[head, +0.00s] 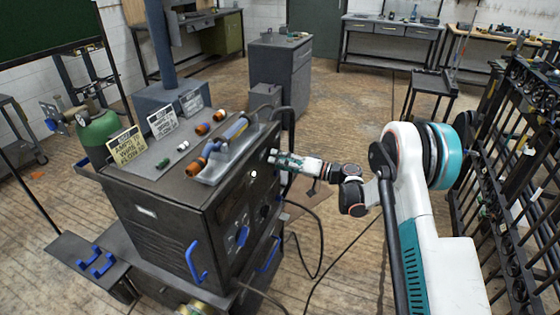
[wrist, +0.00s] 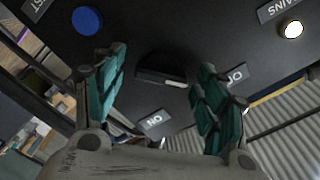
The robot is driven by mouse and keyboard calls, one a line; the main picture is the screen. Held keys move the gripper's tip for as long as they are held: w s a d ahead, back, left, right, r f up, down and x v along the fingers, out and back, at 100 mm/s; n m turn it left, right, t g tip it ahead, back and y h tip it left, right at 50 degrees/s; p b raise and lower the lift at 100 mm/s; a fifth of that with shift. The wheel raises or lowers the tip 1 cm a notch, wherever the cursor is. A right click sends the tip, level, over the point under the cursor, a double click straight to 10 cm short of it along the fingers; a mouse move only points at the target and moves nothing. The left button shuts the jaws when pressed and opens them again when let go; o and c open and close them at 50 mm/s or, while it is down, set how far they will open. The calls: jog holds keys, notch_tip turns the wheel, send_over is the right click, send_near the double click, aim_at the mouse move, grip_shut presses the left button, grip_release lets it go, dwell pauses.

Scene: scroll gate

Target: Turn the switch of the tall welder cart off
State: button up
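The tall welder cart (head: 150,215) is a dark box at left centre in the head view, with blue handles. Its front panel fills much of the wrist view. A dark switch (wrist: 160,68) with a pale mark sits there between an ON label (wrist: 153,122) and an OFF label (wrist: 237,76); the labels look inverted. A white lamp (wrist: 292,28) is lit at the upper right. My gripper (wrist: 163,62) is open, its teal fingers on either side of the switch, with gaps visible. In the head view my gripper (head: 278,160) is at the panel's upper edge; the switch is hidden there.
A blue knob (wrist: 88,20) is on the panel at upper left in the wrist view. A green gas cylinder (head: 100,137) stands behind the cart. Cables (head: 318,245) lie on the floor beside it. A black rack (head: 500,190) stands at the right.

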jog(key=v, duration=1.2)
dwell(0.3)
jog(key=shift+r, duration=0.1)
jog(key=s+r+m+h, duration=0.3)
jog(key=s+r+h, duration=0.5)
jog(key=s+r, duration=0.6)
jog(key=s+d+h, duration=0.4)
jog(key=s+d, duration=0.2)
jog(key=s, duration=0.7)
jog(key=s+d+m+t+h, duration=0.1)
jog(key=s+d+h, duration=0.4)
jog(key=s, duration=0.8)
jog(key=shift+d+r, duration=0.3)
jog(key=shift+d, duration=0.3)
